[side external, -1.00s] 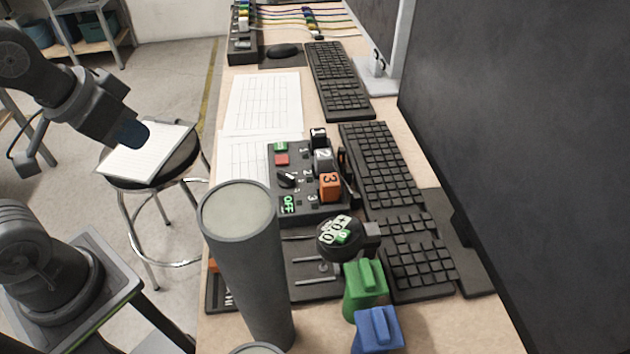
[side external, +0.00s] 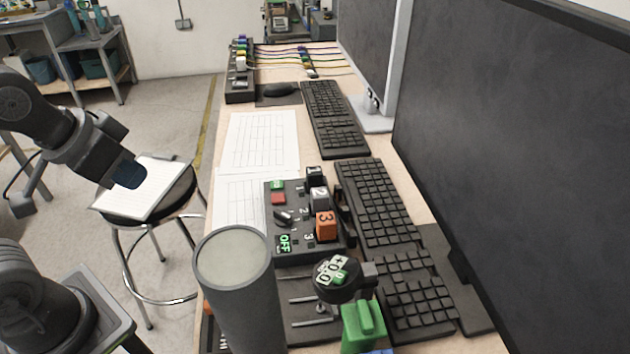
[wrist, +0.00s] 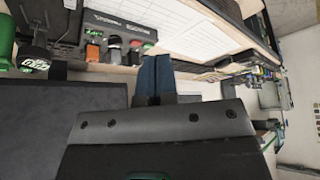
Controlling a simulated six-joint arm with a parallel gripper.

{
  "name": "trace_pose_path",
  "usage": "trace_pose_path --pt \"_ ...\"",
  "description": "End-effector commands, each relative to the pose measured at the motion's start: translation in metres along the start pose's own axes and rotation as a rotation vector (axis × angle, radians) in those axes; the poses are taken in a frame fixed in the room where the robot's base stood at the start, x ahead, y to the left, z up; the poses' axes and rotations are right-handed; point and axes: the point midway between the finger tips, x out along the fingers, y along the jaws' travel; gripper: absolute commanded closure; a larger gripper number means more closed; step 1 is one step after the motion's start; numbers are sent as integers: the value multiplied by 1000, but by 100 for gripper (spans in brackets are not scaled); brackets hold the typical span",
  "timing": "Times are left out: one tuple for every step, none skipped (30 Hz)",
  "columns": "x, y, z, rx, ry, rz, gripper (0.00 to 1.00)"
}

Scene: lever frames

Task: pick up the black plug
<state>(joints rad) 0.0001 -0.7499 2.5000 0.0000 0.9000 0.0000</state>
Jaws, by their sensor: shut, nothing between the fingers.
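The black plug (side external: 314,176) stands in the control panel (side external: 290,250), at the back of a row with a grey plug marked 2 and an orange plug marked 3. In the wrist view a dark block that looks like the black plug (wrist: 135,50) is at the right end of that row, partly hard to make out. My gripper (side external: 130,172) is over the stool, left of the desk and well apart from the plug. In the wrist view its blue fingers (wrist: 154,78) are together with nothing between them.
A tall grey cylinder (side external: 238,310) stands at the desk's front left. A round black dial (side external: 338,278) and a green block (side external: 362,325) are right of it. Keyboards (side external: 375,200) and monitors (side external: 500,150) line the right. Paper sheets (side external: 262,140) lie flat behind the panel.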

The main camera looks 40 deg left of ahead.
Motion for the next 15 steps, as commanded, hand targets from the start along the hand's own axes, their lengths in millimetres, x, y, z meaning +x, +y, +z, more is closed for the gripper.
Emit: trace_pose_path --pt "0 0 0 0 0 0 100" --pt "0 0 0 0 0 0 100" --pt "0 0 0 0 0 0 100" --pt "0 0 0 0 0 0 100" --pt "0 0 0 0 0 0 98" --pt "0 0 0 0 0 0 94" --pt "0 0 0 0 0 0 91" --pt "0 0 0 0 0 0 88" --pt "0 0 0 0 0 0 85" --pt "0 0 0 0 0 0 82" --pt "0 0 0 0 0 0 79" --pt "0 0 0 0 0 0 75" --pt "0 0 0 0 0 0 72" --pt "0 0 0 0 0 0 69" --pt "0 0 0 0 0 0 66"
